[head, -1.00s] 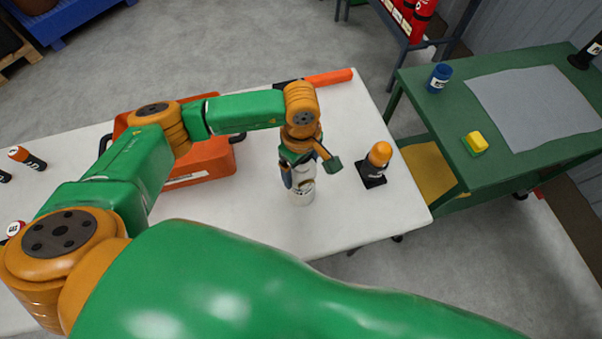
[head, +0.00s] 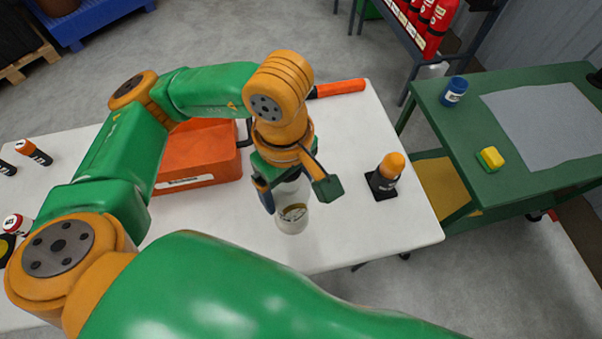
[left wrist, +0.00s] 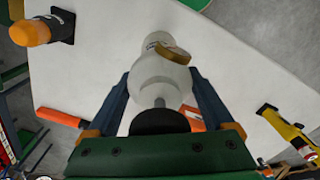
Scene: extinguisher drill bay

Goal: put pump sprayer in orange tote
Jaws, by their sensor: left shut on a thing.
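The pump sprayer (head: 292,219) is a white bottle with a label; its lower part shows below my left gripper (head: 296,190) in the head view. In the left wrist view the sprayer (left wrist: 158,78) stands between the two blue fingers, its dark pump top (left wrist: 160,121) near the palm. My left gripper is shut on it and appears to hold it above the white table. The orange tote (head: 200,167) is on the table to the left of the gripper, partly hidden behind my left arm. My right gripper is not in view.
An orange-topped black beacon-like object (head: 386,176) stands to the right on the white table (head: 370,235). An orange tube (head: 340,88) lies at the back edge. A green bench (head: 470,150) with a blue jar (head: 454,91) stands further right. Small cylinders (head: 34,152) stand at far left.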

